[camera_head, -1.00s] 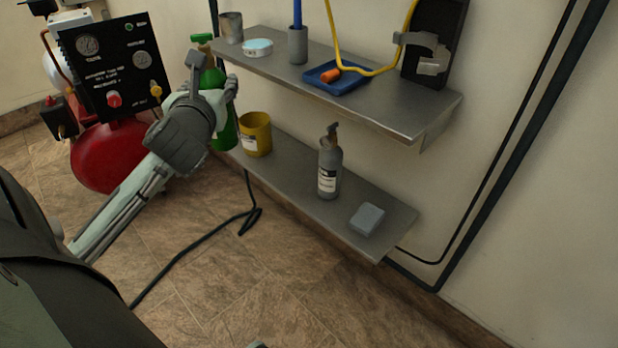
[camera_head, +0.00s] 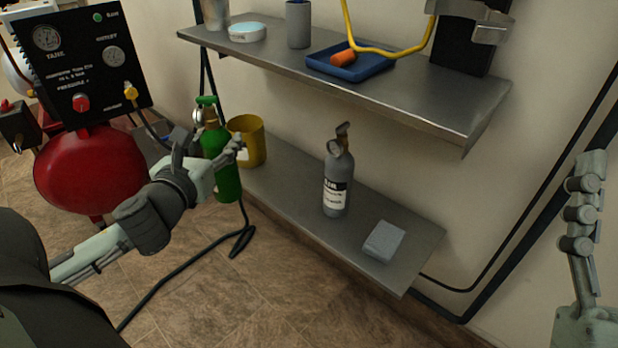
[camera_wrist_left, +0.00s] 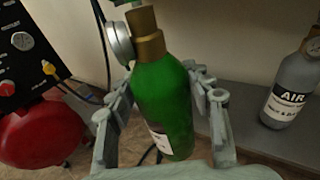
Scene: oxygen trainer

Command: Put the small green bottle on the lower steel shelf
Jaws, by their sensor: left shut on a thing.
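The small green bottle (camera_head: 228,178), with a brass neck and a gauge, is upright in my left gripper (camera_head: 222,158). It is in front of the left part of the lower steel shelf (camera_head: 290,200), at about shelf height. In the left wrist view the green bottle (camera_wrist_left: 162,100) stands between the two fingers of my left gripper (camera_wrist_left: 165,108), which is shut on it. I cannot tell whether its base touches anything. My right gripper (camera_head: 588,190) shows at the right edge, away from the shelf; its fingertips are not clear.
On the lower shelf are a yellow cup (camera_head: 250,142) beside the green bottle, a grey AIR bottle (camera_head: 338,180) and a grey block (camera_head: 383,241). Bare shelf lies between cup and AIR bottle. The upper shelf (camera_head: 420,95) overhangs. A red compressor (camera_head: 88,170) stands left.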

